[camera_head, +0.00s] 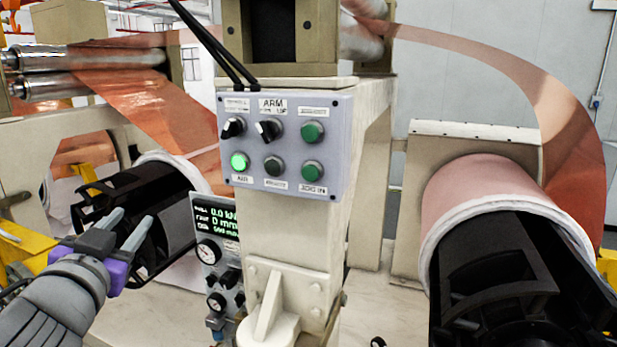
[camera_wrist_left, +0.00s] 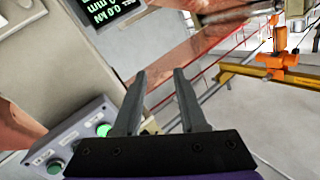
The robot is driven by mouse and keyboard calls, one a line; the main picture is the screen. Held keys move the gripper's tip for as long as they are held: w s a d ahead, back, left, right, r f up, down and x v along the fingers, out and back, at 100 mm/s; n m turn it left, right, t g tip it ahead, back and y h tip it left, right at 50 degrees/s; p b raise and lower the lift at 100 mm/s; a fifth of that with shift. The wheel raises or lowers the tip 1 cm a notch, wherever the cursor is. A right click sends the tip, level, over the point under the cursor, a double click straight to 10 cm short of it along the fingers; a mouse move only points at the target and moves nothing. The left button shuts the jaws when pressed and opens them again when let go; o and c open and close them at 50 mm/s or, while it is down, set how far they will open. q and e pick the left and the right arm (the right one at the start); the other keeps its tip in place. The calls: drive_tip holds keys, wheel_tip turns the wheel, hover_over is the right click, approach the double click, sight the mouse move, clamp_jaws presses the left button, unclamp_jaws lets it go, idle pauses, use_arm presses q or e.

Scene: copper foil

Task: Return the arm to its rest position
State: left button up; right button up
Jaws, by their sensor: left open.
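My left gripper (camera_head: 130,227) is at the lower left of the head view, grey and purple, in front of the left roll's black core (camera_head: 165,215). Its two grey fingers are apart with nothing between them. They also show in the left wrist view (camera_wrist_left: 160,98), open and empty. The control box (camera_head: 285,145) on the cream column carries a black "ARM" selector knob (camera_head: 268,130), several buttons and a lit green button (camera_head: 239,162). The box shows at the lower left of the left wrist view (camera_wrist_left: 75,145), beside the gripper. My right gripper is in neither view.
A gauge panel (camera_head: 218,240) with a lit display stands left of the column (camera_head: 285,240). A copper foil roll (camera_head: 480,185) with a black core is at the right. Copper foil (camera_head: 150,100) runs from steel rollers (camera_head: 90,57). Yellow frame parts (camera_head: 25,245) are at the left edge.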

use_arm(q)
drive_tip(key=s+f+n+g+y, duration=0.1)
drive_tip(key=s+f+n+g, duration=0.15)
drive_tip(key=f, duration=1.05)
drive_tip(key=s+f+n+g, duration=0.15)
drive_tip(key=f+g, duration=0.25)
drive_tip(key=f, duration=0.9)
drive_tip(key=s+d+f+g+h, duration=0.1)
drive_tip(key=s+d+f+g, duration=0.1)
drive_tip(key=f, duration=0.4)
drive_tip(key=s+d+f+m+g+h, duration=0.1)
drive_tip(key=s+d+f+g, duration=0.1)
drive_tip(key=s+d+f, duration=0.2)
drive_tip(key=s+d+f+g+h, duration=0.1)
drive_tip(key=s+d+f+g, duration=0.1)
drive_tip(key=s+f, duration=0.3)
wheel_tip(320, 180, down, 4)
drive_tip(key=shift+s+d+r+m+h, duration=0.1)
drive_tip(key=shift+s+d+m+h, duration=0.25)
drive_tip(key=shift+d, duration=0.5)
